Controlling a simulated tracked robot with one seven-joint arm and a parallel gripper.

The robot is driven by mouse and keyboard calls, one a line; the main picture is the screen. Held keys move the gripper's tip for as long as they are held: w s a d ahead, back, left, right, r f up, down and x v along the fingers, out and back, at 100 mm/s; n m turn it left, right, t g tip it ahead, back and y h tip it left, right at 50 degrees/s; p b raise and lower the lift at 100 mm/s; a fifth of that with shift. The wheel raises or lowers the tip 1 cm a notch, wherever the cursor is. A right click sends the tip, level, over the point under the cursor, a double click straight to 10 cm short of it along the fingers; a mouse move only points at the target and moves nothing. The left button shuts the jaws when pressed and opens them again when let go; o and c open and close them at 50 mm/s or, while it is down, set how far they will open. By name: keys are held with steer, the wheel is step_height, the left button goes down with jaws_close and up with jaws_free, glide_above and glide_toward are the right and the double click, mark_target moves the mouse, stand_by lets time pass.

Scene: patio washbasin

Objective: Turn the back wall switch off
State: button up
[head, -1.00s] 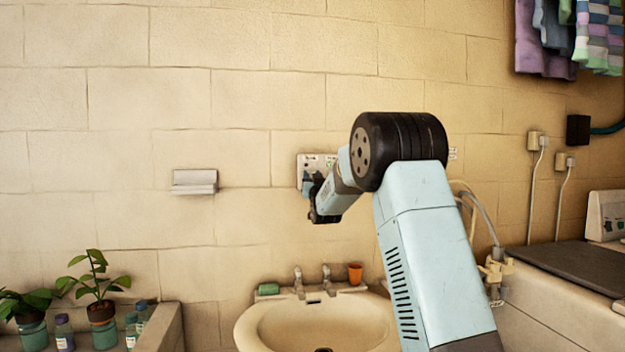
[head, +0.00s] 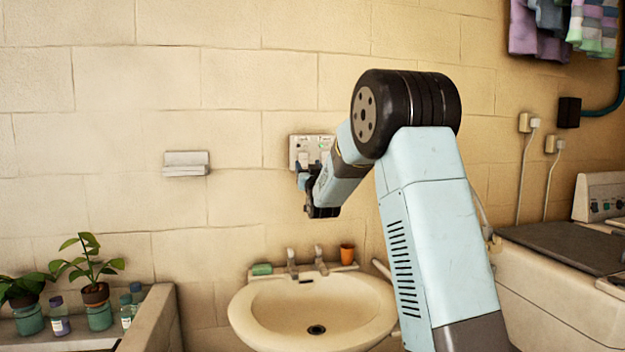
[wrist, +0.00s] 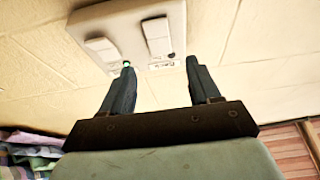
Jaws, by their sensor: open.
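The switch panel (head: 325,146) is a pale plate on the back wall above the basin, partly hidden by my arm in the head view. In the wrist view the plate (wrist: 126,29) carries two white rocker switches, one at left (wrist: 101,44) and one at right (wrist: 157,32), with small labels and a green light (wrist: 126,63) near the left fingertip. My gripper (wrist: 159,66) is open and empty, its fingers pointing toward the plate's labelled edge. In the head view my gripper (head: 303,180) is just in front of the panel's lower part. I cannot tell whether it touches.
A washbasin (head: 255,300) with taps, a green soap (head: 262,269) and an orange cup (head: 347,254) lies below. A wall soap holder (head: 186,164) is at left. Potted plants (head: 97,293) stand lower left, a washing machine (head: 560,285) right. The wall around the panel is clear.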

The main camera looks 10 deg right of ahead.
steer(key=v, duration=0.7)
steer(key=shift+s, duration=0.2)
steer(key=shift+f, duration=0.15)
steer(key=s+f+g, duration=0.3)
steer(key=s+g, duration=0.2)
steer(key=s, duration=1.1)
steer(key=s+f+g, duration=0.4)
steer(key=s+g, duration=0.2)
steer(key=s, duration=1)
steer(key=s+f+g, duration=0.3)
steer(key=s+g, duration=0.2)
steer(key=s, duration=1.2)
steer(key=shift+d+f+g, duration=0.3)
steer(key=shift+d+g, duration=0.1)
steer(key=shift+c, duration=0.3)
